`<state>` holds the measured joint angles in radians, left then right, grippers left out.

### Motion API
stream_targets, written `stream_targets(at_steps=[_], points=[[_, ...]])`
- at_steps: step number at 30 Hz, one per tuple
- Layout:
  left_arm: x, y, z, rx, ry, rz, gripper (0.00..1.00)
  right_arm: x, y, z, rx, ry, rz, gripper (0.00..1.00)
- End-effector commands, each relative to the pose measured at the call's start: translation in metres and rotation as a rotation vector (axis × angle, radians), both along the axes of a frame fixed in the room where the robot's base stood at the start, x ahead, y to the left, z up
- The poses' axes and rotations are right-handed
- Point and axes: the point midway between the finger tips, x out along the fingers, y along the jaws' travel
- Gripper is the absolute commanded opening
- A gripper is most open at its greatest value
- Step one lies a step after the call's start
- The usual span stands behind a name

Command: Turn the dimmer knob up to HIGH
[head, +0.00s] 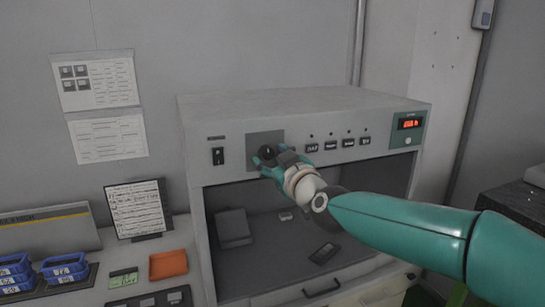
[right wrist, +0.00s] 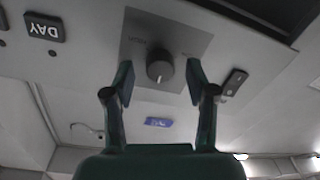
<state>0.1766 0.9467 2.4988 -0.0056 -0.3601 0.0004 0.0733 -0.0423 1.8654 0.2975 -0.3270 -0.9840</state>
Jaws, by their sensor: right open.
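The dimmer knob (head: 268,151) is a dark round knob on a grey square plate (head: 254,142) on the front panel of a box-like light cabinet. The knob (right wrist: 159,67) is near the top middle of the right wrist view, with a light mark on its lower edge as pictured. My right gripper (head: 269,158) is in front of the plate. In the wrist view the gripper (right wrist: 160,74) is open, one finger on each side of the knob, with visible gaps. My left gripper is out of view.
Below is the cabinet's open bay. Blue bins (head: 64,268), an orange tray (head: 168,265) and a standing sheet (head: 136,208) are at the left.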

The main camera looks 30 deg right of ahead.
Motion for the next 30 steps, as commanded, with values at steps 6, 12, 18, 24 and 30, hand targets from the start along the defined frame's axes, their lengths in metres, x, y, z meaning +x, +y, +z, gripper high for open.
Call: stream_targets(at_steps=[6,12,18,24,30], points=[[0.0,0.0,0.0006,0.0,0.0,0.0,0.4,0.007,-0.001,-0.0002,0.0,0.0,0.0,0.57],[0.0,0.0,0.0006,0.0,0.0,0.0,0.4,0.0069,-0.0008,-0.0002,0.0,0.0,0.001,0.53],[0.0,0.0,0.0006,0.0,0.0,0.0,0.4,0.0068,-0.0006,-0.0002,0.0,0.0,0.001,0.2],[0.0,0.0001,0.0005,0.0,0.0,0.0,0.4,0.0067,-0.0036,-0.0002,0.0,0.0,0.0,0.0],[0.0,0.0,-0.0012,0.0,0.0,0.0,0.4,0.007,-0.0006,-0.0007,0.018,-0.005,0.002,0.0]])
